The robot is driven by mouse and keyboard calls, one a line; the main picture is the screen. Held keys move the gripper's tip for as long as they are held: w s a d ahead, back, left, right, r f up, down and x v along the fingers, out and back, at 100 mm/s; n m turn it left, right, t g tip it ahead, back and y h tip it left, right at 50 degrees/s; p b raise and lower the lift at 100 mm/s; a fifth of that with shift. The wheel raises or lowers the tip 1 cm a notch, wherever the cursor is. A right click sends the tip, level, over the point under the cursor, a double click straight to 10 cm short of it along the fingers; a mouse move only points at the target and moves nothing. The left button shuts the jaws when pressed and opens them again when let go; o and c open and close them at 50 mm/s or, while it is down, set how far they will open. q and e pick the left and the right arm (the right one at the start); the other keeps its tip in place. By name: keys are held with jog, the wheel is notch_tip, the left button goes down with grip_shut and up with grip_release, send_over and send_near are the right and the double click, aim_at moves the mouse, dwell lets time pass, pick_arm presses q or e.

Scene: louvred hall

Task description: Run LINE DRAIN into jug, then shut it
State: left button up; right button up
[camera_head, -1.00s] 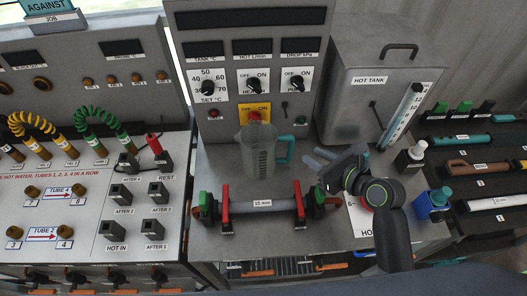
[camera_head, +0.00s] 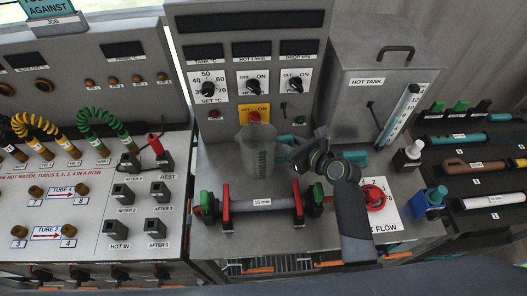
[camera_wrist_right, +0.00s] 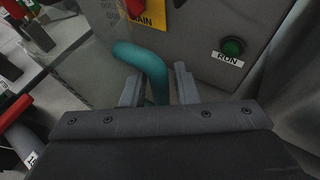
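The clear measuring jug (camera_head: 257,153) stands upright on the grey bench, below the yellow drain label (camera_head: 254,110) with its red handle. Whether it holds liquid I cannot tell. My right gripper (camera_head: 287,150) is at the jug's right side, partly hiding the teal handle. In the right wrist view, the teal handle (camera_wrist_right: 152,68) is between the two open fingers of the gripper (camera_wrist_right: 158,88), with a gap to the right finger. Part of the yellow drain label (camera_wrist_right: 176,12) and red drain handle (camera_wrist_right: 135,8) show above. My left gripper is not in view.
A 15 mm tube (camera_head: 262,203) lies between red and green clamps in front of the jug. The hot tank (camera_head: 368,85) stands behind right. A red hot flow knob (camera_head: 374,197) is near my right arm. A green RUN button (camera_wrist_right: 232,46) is right of the handle.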

grip_shut()
dwell(0.4)
